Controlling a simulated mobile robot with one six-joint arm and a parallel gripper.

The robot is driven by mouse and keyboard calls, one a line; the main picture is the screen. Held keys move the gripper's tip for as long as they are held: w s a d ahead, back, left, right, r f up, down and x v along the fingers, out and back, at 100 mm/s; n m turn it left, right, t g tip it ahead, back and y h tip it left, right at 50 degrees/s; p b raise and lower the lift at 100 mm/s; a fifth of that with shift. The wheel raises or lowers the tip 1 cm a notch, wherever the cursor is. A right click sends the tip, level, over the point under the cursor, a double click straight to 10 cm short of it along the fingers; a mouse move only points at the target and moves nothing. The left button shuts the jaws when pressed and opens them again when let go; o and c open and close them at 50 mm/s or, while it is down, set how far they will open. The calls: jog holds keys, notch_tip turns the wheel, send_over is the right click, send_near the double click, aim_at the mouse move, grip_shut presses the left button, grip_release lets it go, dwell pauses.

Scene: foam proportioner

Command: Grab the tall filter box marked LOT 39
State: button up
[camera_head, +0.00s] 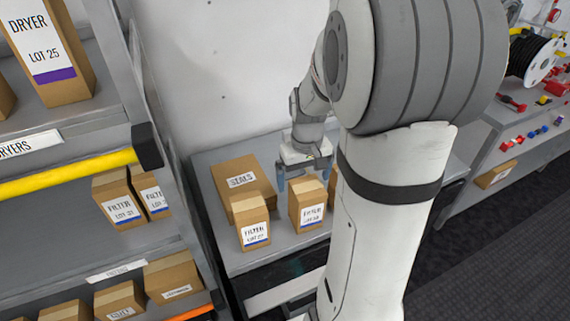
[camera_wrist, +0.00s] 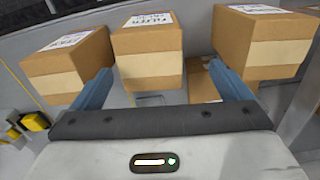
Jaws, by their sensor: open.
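Tall tan filter boxes stand on the grey bench in the head view. The left one (camera_head: 252,222) has a label that seems to read LOT 27. The middle one (camera_head: 307,203) has a FILTER label whose lot number is too small to read surely. A third box (camera_head: 332,186) is mostly hidden by my arm. In the wrist view three boxes stand in a row: left (camera_wrist: 70,63), middle (camera_wrist: 148,55) and right (camera_wrist: 262,45). My gripper (camera_head: 305,174) is open behind the middle box. Its blue fingers (camera_wrist: 160,70) spread to either side of that box, with nothing gripped.
A SEALS carton (camera_head: 241,182) lies behind the left filter box. Shelves at left hold filter boxes (camera_head: 119,200) and a LOT 25 dryer box (camera_head: 48,50), with a yellow rail (camera_head: 70,172). A wall is behind the bench. A cable reel (camera_head: 535,58) stands at right.

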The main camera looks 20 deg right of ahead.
aim_at(306, 204)
jog(key=shift+w+d, duration=0.2)
jog(key=shift+d, duration=0.15)
jog(key=shift+d+f, duration=0.1)
jog(key=shift+f, duration=0.25)
jog(key=f+p, duration=0.1)
jog(key=f, duration=0.6)
jog(key=shift+s+d+f+p, duration=0.1)
jog(key=shift+d+f+p, duration=0.1)
jog(key=shift+p, duration=0.2)
jog(key=shift+c, duration=0.2)
jog(key=c, duration=1.1)
jog(key=shift+r, duration=0.1)
